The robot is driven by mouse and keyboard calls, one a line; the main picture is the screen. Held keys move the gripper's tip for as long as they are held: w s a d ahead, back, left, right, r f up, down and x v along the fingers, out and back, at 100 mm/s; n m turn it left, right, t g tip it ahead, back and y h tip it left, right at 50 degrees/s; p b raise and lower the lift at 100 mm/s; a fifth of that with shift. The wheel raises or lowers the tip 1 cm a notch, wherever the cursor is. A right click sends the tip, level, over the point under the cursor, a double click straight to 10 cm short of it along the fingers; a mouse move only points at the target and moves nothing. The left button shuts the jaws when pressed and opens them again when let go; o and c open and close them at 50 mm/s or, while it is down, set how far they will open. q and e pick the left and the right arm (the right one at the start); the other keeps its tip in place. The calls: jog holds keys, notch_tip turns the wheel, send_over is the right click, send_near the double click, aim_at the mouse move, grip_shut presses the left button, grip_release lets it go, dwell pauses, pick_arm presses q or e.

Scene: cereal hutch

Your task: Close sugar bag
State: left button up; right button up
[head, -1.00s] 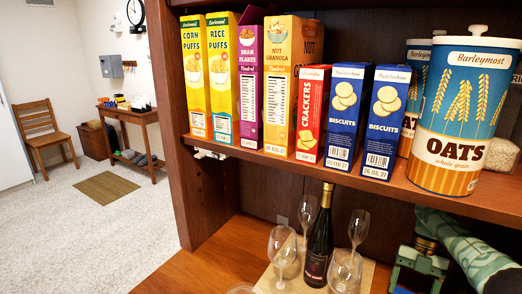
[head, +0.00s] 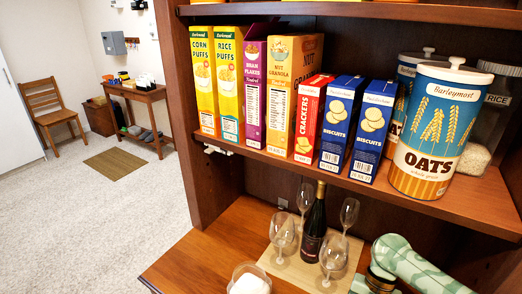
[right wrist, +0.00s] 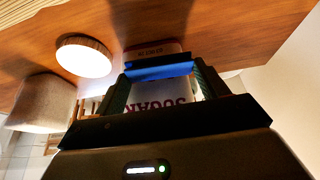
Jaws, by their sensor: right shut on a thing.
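In the right wrist view, a pale bag with dark red SUGAR lettering (right wrist: 158,106) shows upside down beyond my right gripper (right wrist: 160,80). A blue bar, which looks like a clip (right wrist: 160,71), spans between the two fingers and crosses in front of the bag. My right gripper is shut on this blue clip. I cannot tell whether the clip touches the bag. My right arm enters the head view at the lower right, with its gripper out of frame. My left gripper is in neither view.
The shelf holds cereal boxes, biscuit boxes (head: 374,120) and an oats tin (head: 437,130). Below, wine glasses (head: 332,258) and a dark bottle (head: 315,228) stand on a board close to my right arm. A clear bowl (head: 250,279) with white contents sits at the front.

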notch_tip(320, 180, down, 7)
jog(key=b, duration=0.3)
jog(key=shift+f, duration=0.15)
jog(key=p+v, duration=0.3)
jog(key=v, duration=0.6)
jog(key=shift+d+r, duration=0.2)
jog(key=shift+r, duration=0.2)
jog(key=shift+c, duration=0.4)
pick_arm(q)
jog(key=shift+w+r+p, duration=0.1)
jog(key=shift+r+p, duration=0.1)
jog(key=shift+p, duration=0.3)
pick_arm(e)
jog(key=shift+v, duration=1.25)
